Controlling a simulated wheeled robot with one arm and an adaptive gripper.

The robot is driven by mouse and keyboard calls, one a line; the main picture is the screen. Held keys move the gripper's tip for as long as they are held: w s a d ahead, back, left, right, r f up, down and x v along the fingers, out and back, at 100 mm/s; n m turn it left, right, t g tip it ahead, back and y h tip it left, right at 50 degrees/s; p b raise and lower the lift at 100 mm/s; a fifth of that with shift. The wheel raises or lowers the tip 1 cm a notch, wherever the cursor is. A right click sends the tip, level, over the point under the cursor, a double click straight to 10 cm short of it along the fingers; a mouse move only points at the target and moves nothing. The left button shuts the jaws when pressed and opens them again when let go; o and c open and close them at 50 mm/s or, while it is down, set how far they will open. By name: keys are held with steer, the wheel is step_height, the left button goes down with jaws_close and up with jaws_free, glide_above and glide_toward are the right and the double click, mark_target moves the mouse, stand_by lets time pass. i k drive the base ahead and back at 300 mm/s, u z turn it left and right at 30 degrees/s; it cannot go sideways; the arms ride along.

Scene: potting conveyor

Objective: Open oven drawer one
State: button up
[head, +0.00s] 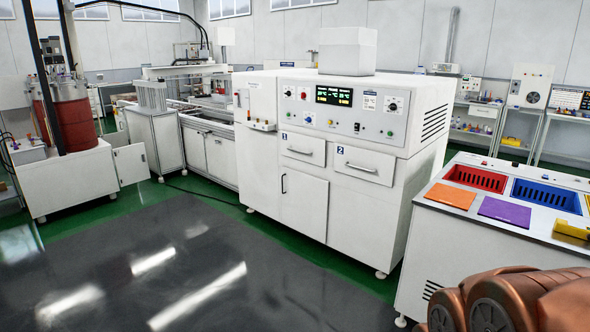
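A white oven cabinet (320,208) stands in the middle of the head view. It carries a control panel with a lit display (334,96), buttons and knobs. Drawer one (303,150), beside a blue label reading 1, is on the left under the panel and looks shut. It has a horizontal bar handle. Drawer two (363,166), beside a label reading 2, is just right of it and also looks shut. My copper-coloured arm shows at the bottom right, well away from the oven. My gripper is not in view.
A white bench (437,243) with red and blue bins (546,195) and orange and purple plates stands at the right. A conveyor line (207,124) and a red drum (76,122) are at the left. The dark floor (200,262) before the oven is clear.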

mark_target(302, 148)
steer(key=z, duration=0.1)
steer(key=i, duration=1.9)
steer(key=u, duration=0.65)
steer(key=i, duration=1.95)
steer(key=u, duration=0.95)
steer(key=i, duration=0.3)
steer(key=z, duration=0.05)
